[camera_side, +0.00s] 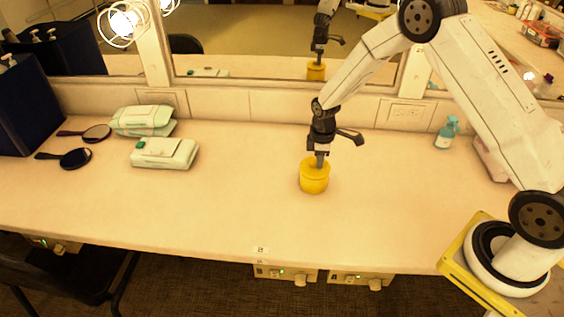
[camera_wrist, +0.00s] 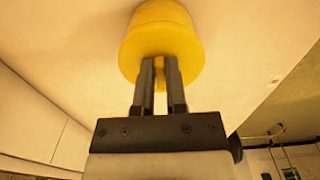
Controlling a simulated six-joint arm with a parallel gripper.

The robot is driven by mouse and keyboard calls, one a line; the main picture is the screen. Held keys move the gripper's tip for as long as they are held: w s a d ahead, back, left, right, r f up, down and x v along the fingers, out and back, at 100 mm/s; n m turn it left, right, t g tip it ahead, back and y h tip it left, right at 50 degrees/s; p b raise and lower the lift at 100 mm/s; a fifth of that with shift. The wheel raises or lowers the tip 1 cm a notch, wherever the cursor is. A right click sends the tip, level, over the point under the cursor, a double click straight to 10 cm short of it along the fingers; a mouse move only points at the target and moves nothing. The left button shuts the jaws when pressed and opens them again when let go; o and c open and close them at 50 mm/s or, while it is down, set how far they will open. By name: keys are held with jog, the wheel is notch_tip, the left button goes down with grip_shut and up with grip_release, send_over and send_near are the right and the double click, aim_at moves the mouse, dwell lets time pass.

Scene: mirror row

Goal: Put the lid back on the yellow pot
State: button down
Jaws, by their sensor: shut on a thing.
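The yellow pot (camera_side: 315,184) stands upright on the counter, below my gripper (camera_side: 319,161). A yellow lid (camera_side: 308,165) covers its top, and I cannot tell whether it is fully seated. In the wrist view, my gripper (camera_wrist: 160,66) is shut on the lid's small yellow knob (camera_wrist: 159,72), which shows between the fingers. The lid (camera_wrist: 160,42) and pot appear there as one yellow round shape, and I see no clear gap between them.
A blue spray bottle (camera_side: 447,132) stands at the right. A wall mirror (camera_side: 250,45) runs behind. The counter (camera_side: 230,200) around the pot is clear.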

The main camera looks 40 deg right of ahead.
jog(key=shift+c, duration=0.5)
grip_release()
jog(key=shift+r, duration=0.1)
jog(key=shift+r, duration=3.45)
grip_shut()
